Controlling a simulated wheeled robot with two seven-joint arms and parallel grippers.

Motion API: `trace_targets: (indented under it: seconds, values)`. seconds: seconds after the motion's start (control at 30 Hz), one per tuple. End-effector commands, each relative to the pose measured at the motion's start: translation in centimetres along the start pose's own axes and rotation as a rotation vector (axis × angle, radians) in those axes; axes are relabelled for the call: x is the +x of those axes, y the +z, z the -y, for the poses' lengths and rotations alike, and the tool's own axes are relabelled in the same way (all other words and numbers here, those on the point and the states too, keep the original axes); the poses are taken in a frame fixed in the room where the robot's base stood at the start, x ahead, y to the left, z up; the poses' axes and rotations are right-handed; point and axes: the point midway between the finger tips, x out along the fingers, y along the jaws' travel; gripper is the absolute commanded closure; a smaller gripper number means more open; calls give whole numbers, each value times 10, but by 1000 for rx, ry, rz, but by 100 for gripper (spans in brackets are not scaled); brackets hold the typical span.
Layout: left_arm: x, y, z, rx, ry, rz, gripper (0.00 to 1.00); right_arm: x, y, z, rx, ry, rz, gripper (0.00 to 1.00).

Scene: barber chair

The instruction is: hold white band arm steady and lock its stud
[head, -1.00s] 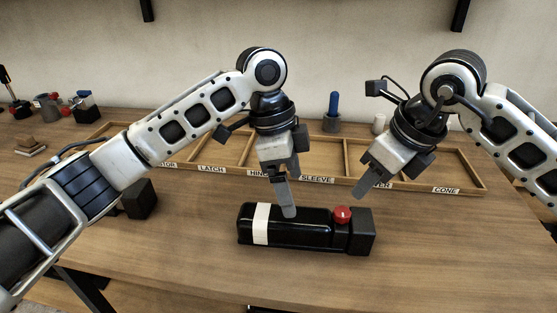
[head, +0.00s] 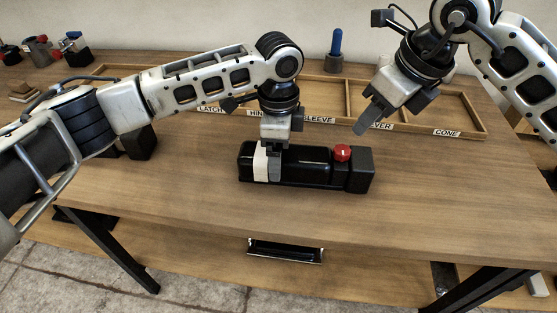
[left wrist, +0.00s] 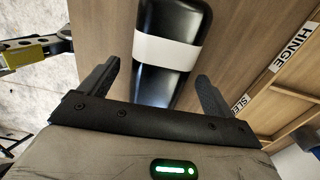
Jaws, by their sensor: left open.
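The black arm (head: 305,168) with a white band (head: 260,163) lies on the bench, and a red stud (head: 342,152) stands on top near its right end. My left gripper (head: 274,176) is low over the arm at the band's right edge. In the left wrist view the open jaws (left wrist: 158,82) sit either side of the black arm (left wrist: 172,14), with gaps, and its white band (left wrist: 166,52) shows just ahead. My right gripper (head: 368,122) hangs above and right of the stud, apart from it; its jaw opening is unclear. The stud is out of the left wrist view.
A wooden compartment tray (head: 395,126) with labels lies behind the arm. A blue-handled tool (head: 336,45) stands in a grey holder behind it. A black block (head: 142,143) is at left. The bench (head: 200,215) in front of the arm is clear.

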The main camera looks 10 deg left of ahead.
Motion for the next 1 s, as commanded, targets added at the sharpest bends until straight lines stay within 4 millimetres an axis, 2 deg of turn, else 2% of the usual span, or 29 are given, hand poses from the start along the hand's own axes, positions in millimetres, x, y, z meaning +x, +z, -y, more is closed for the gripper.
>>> trace_targets:
  seconds: [0.1, 0.23, 0.4, 0.63, 0.67, 0.9, 1.0]
  values:
    - [20, 0, 0, 1, 2, 0, 11, 0, 0, 0, 0, 0, 0, 64]
    - [33, 0, 0, 1, 0, 0, 11, 0, 0, 0, 0, 0, 0, 64]
    - [40, 0, 0, 1, -1, -1, 11, 0, 0, 0, 0, 0, 0, 64]
    - [40, 0, 0, 1, -1, -1, 11, 0, 0, 0, 0, 0, 0, 64]
    - [40, -1, 0, 1, -1, -1, 14, 0, 0, 0, 0, 0, 0, 64]
    - [40, -1, 0, 1, -1, -1, 80, 0, 0, 0, 0, 0, 0, 64]
    - [40, -1, 0, 1, -1, -1, 80, 0, 0, 0, 0, 0, 0, 64]
